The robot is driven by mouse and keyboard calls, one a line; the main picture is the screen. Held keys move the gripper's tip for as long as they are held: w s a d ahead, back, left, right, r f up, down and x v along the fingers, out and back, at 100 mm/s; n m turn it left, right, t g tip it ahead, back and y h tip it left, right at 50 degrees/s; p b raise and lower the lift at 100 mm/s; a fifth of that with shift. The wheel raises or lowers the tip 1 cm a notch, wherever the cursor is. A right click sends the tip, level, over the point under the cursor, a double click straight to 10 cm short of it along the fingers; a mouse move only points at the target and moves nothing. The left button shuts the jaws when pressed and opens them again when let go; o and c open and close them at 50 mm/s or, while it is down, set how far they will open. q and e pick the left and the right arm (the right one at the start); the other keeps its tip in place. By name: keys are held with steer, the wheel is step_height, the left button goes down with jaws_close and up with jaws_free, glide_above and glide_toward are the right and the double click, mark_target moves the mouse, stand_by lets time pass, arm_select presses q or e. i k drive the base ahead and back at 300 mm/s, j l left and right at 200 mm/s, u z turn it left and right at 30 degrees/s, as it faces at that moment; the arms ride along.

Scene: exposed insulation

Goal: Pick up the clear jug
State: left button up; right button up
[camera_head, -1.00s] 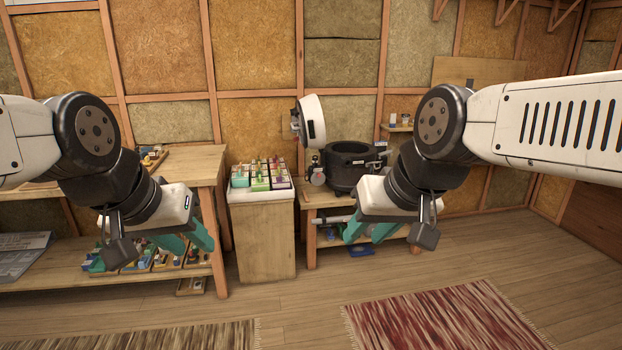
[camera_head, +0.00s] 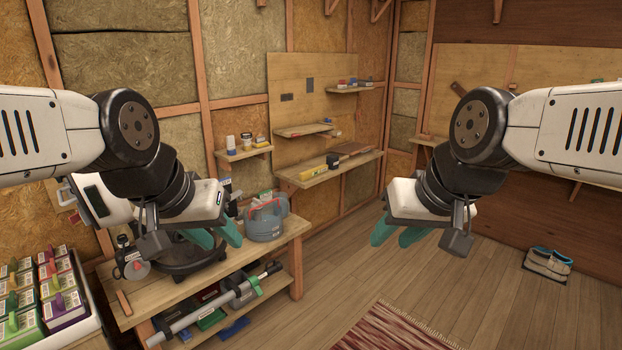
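I cannot make out a jug that is plainly clear. A grey-blue, rounded container (camera_head: 266,219) with red on its top stands on the right end of the wooden bench; I cannot tell whether it is the jug. My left gripper (camera_head: 224,245) has its teal fingers apart with nothing between them. In the picture it overlaps the bench, just left of that container, and hides part of the bench top. My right gripper (camera_head: 391,244) is also open and empty, in front of the bare floor right of the bench.
The bench (camera_head: 292,236) also holds a dark round appliance (camera_head: 185,262), partly hidden. Its lower shelf carries a long metal clamp (camera_head: 215,303). A box of colourful packets (camera_head: 45,290) stands at lower left. Shoes (camera_head: 549,262) lie at right; a red rug (camera_head: 395,330) is in front.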

mark_target(282, 196)
steer(key=i+z, duration=0.3)
steer(key=i, duration=0.35)
steer(key=i+z, duration=0.25)
steer(key=i, duration=0.45)
steer(key=i+l+u, duration=0.1)
steer(key=i+u, duration=0.3)
steer(key=i, duration=0.4)
steer(key=i+u, duration=0.9)
steer(key=k, duration=0.05)
